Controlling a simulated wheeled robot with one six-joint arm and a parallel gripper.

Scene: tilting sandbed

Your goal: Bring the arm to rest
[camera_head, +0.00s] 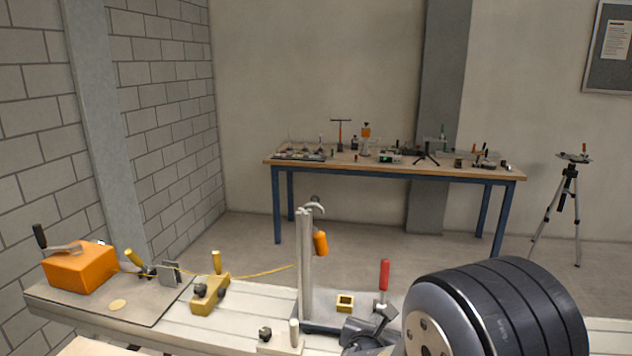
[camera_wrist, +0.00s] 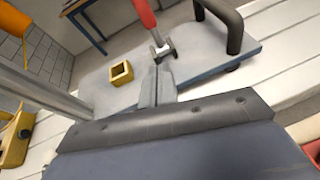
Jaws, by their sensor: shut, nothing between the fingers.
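My gripper (camera_wrist: 157,84) shows in the wrist view with its two grey fingers together and nothing between them. The fingertips point toward the foot of a red-handled clamp (camera_wrist: 146,14), close to it in the picture; I cannot tell whether they touch. The red-handled clamp (camera_head: 384,274) also stands in the head view, left of my large dark arm link. That link covers the lower right of the head view. I cannot clearly make out the fingers there.
A yellow square block (camera_head: 345,303) sits near the red clamp, beside an upright metal post (camera_head: 305,265) with an orange handle. A black handle (camera_wrist: 236,28) rises from the plate. An orange box (camera_head: 80,268) and yellow clamp (camera_head: 210,293) stand left. A workbench (camera_head: 400,171) stands behind.

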